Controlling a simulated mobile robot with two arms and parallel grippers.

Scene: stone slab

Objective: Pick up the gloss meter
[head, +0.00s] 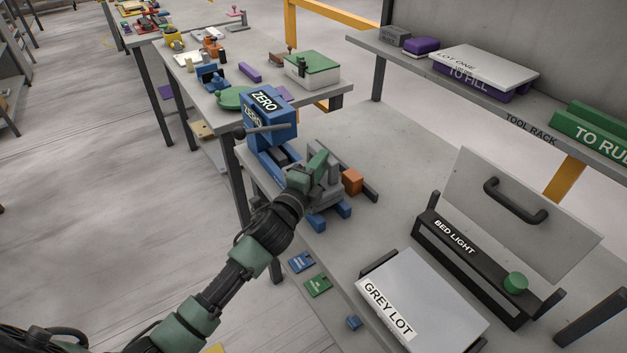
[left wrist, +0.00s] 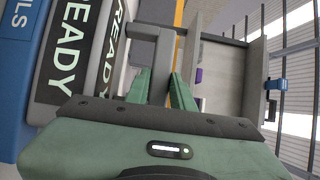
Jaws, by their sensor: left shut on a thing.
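A grey device (head: 332,172) with an upright handle-like part stands on the near stone slab table, over a blue-footed support. I take it for the gloss meter, but I can read no such label. My left gripper (head: 314,170) reaches it from the lower left, its green fingers at the upper part. In the left wrist view the green fingers (left wrist: 160,90) are closed on a grey bar of the device (left wrist: 162,50). Whether it is lifted off the support, I cannot tell. My right gripper is not in view.
A blue block marked ZERO (head: 268,103) stands just behind, with a grey rod by it. An orange cube (head: 352,181) sits close right. A GREY LOT tray (head: 425,305) and a BED LIGHT box (head: 455,255) with raised lid are nearer right. Bare slab lies beyond the cube.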

